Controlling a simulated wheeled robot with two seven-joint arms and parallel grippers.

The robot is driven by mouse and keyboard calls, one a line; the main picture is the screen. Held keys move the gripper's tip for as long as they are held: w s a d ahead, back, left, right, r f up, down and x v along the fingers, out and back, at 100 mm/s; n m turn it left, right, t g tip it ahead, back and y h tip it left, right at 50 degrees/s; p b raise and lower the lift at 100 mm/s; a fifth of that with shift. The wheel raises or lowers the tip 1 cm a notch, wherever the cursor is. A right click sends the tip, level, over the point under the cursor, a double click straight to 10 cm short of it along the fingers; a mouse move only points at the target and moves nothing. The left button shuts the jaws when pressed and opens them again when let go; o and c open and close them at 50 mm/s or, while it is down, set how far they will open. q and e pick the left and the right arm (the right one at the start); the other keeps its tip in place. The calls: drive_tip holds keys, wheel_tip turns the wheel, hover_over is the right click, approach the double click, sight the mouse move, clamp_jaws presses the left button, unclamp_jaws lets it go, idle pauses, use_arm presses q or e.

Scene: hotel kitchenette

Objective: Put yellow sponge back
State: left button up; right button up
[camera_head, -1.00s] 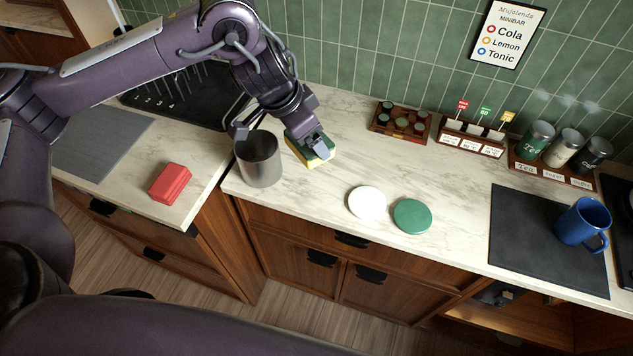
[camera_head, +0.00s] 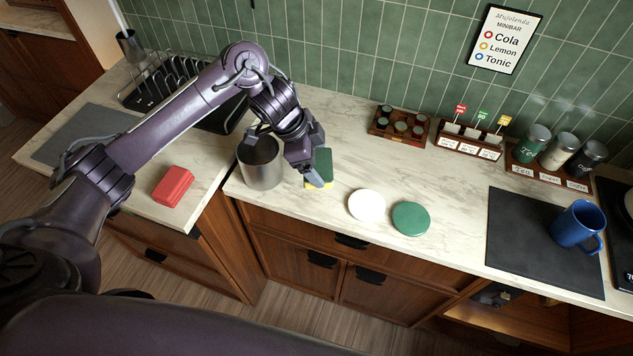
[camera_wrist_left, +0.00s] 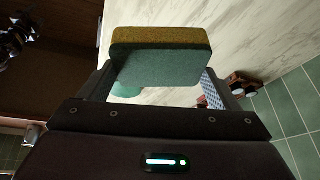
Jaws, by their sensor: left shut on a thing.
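The sponge (camera_head: 322,166) has a yellow layer and a green layer. My left gripper (camera_head: 312,176) is shut on it, just right of a metal canister (camera_head: 261,164). The sponge is at or just above the counter; I cannot tell if it touches. In the left wrist view the sponge (camera_wrist_left: 160,58) lies across the jaws, yellow edge on top, between the two fingers. Part of it is hidden behind the gripper in the head view. My right gripper is not in view.
A white disc (camera_head: 366,205) and a green disc (camera_head: 411,217) lie right of the sponge. A black rack (camera_head: 160,98) stands behind my arm. A blue mug (camera_head: 577,224) stands on a dark mat (camera_head: 520,250).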

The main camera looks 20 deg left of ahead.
sight(316, 167)
use_arm(q)
wheel_tip(316, 167, down, 3)
drive_tip(key=shift+f, duration=0.7)
wheel_tip(316, 167, down, 4)
drive_tip(key=shift+r+p, duration=0.1)
drive_tip(key=shift+p, duration=0.35)
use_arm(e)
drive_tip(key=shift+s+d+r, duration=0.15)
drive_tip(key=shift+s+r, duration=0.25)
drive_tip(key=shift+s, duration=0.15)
use_arm(q)
drive_tip(key=o, duration=1.1)
drive_tip(key=shift+o, duration=0.2)
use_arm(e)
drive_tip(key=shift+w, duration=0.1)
